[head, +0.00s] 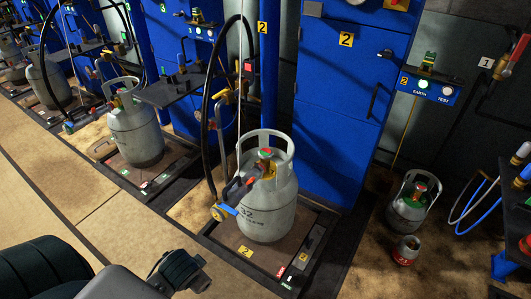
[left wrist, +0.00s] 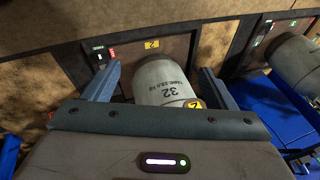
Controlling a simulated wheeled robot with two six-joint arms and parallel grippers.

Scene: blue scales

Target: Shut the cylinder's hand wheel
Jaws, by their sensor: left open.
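The grey cylinder (head: 266,215) marked 32 stands upright on a scale platform (head: 228,240). Its hand wheel (head: 265,154), green with a red centre, sits on top inside the collar, above a yellow valve part. In the left wrist view the cylinder (left wrist: 165,78) shows between and beyond the blue fingers of my left gripper (left wrist: 160,68). The fingers are apart, with nothing visibly gripped. The gripper's own body hides the cylinder's top there, and the hand wheel cannot be made out. In the head view my left arm shows at the lower left. My right gripper is not in view.
A filling hose (head: 209,130) and a connector with a blue lever (head: 228,208) hang at the cylinder's left. A blue cabinet (head: 337,110) stands behind. Another cylinder (head: 135,133) stands on the scale to the left. Smaller cylinders (head: 409,212) (head: 405,251) stand at right. The front-left floor is clear.

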